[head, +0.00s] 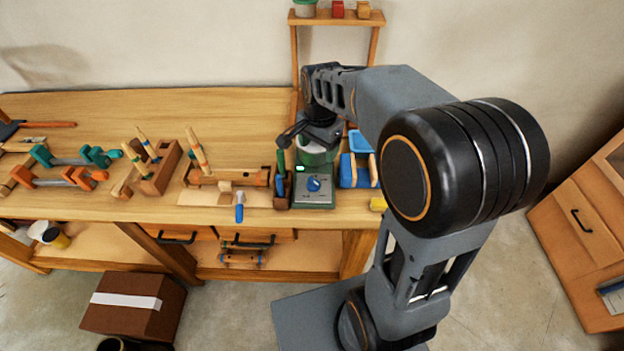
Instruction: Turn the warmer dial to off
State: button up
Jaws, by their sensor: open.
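The warmer (316,202) is a small grey-green box near the front edge of the wooden workbench. A blue dial (313,184) with a pale pointer is on its sloped front face. A small lit green light (299,168) is above and left of the dial. A green pot (312,153) stands on the warmer, partly covered by my arm. My gripper (287,138) is open and empty, above and behind the dial, close to the pot. I cannot tell whether it touches the pot. The dial is not covered.
A blue caddy (354,175) stands just right of the warmer, and a wooden vise-like tool (232,179) just left. Clamps (67,174) and a wooden block with tools (157,173) are farther left. A shelf (336,17) rises behind. A cardboard box (134,305) is on the floor.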

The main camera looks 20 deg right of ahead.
aim_at(313, 181)
jog(key=w+f+m, duration=0.1)
jog(key=f, duration=0.4)
jog(key=w+f, duration=0.1)
jog(key=f, duration=0.5)
jog(key=w+f+m+p, duration=0.1)
jog(key=f, duration=0.4)
jog(key=shift+w+a+f+m+g, duration=0.1)
jog(key=shift+a+f+m+g, duration=0.05)
jog(key=shift+m+g, duration=0.2)
jog(key=shift+c, duration=0.3)
jog(key=c, duration=0.9)
jog(key=shift+o, duration=0.2)
